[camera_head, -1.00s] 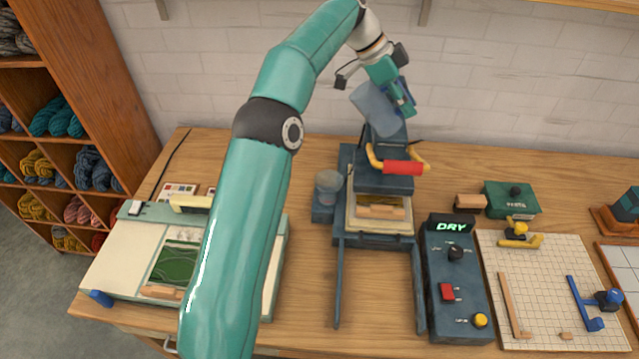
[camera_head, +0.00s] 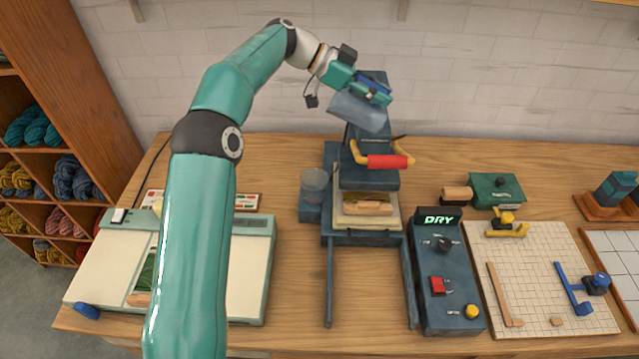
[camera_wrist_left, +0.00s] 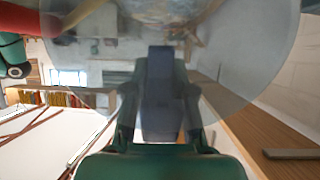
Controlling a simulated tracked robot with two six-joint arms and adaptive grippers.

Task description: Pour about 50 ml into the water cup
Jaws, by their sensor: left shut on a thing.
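My left gripper (camera_head: 370,92) is shut on a translucent grey-blue jug (camera_head: 355,111) and holds it high over the back of the press. The jug is tilted well over. In the left wrist view its clear wall (camera_wrist_left: 245,60) fills the upper part, in front of the fingers (camera_wrist_left: 160,110). The water cup (camera_head: 314,186), small and clear, stands on a dark blue ledge at the left side of the press, below and to the left of the jug. I see no stream between them, and cannot read either water level. My right gripper is not in view.
The dark blue press (camera_head: 369,178) with a red-handled lever (camera_head: 388,161) stands below the jug. A control box (camera_head: 445,285) reading DRY is to its right. A cream machine (camera_head: 250,265) lies left, partly behind my arm. Bare table shows between that machine and the press.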

